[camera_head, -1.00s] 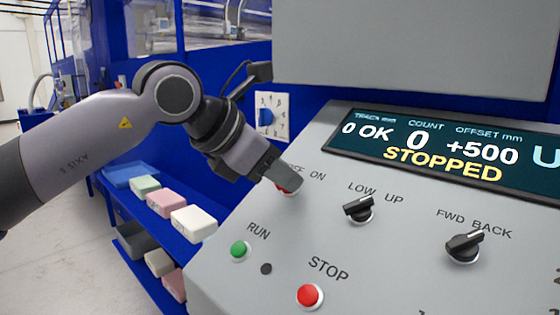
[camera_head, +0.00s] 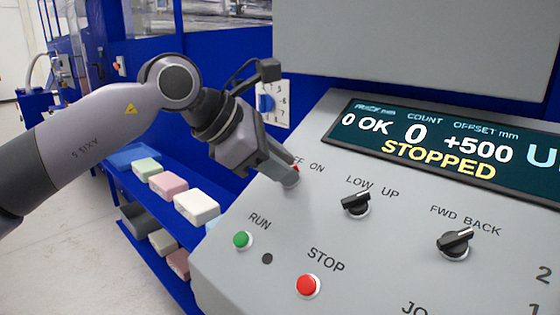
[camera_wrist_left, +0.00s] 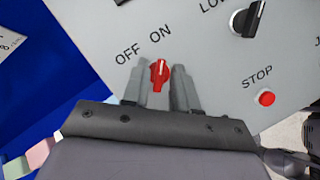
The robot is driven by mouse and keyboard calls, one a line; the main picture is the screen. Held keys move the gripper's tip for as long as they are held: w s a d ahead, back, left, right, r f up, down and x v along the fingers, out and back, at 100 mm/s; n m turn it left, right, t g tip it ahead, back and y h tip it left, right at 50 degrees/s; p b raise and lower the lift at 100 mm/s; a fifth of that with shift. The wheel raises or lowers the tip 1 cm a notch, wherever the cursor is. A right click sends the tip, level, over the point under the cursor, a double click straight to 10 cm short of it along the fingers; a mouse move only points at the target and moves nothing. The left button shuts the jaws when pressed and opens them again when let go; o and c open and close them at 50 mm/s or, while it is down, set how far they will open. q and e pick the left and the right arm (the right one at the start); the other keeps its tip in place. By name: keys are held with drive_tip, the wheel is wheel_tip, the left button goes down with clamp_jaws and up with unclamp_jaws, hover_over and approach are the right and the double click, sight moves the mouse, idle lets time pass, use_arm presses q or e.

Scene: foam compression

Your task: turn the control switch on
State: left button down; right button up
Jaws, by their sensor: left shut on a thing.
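The red control switch (camera_wrist_left: 159,73) sits on the grey panel below the words OFF and ON. In the left wrist view its white mark points up toward ON. My left gripper (camera_wrist_left: 161,88) is shut on it, one finger on each side of the knob. In the head view my left gripper (camera_head: 287,176) comes down onto the panel from the left. It hides most of the switch (camera_head: 295,170) and part of the word OFF. My right gripper is not in view.
The panel (camera_head: 225,275) also carries a black LOW/UP knob (camera_head: 356,205), a black FWD/BACK knob (camera_head: 455,243), a green RUN button (camera_head: 242,240) and a red STOP button (camera_head: 307,285). The display (camera_head: 440,150) reads STOPPED. Foam blocks (camera_head: 197,205) lie on a blue shelf at left.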

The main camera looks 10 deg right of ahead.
use_arm(q)
drive_tip(key=c, duration=1.2)
unclamp_jaws()
drive_tip(key=b+v, duration=0.1)
drive_tip(key=v, duration=0.6)
drive_tip(key=shift+s, duration=0.1)
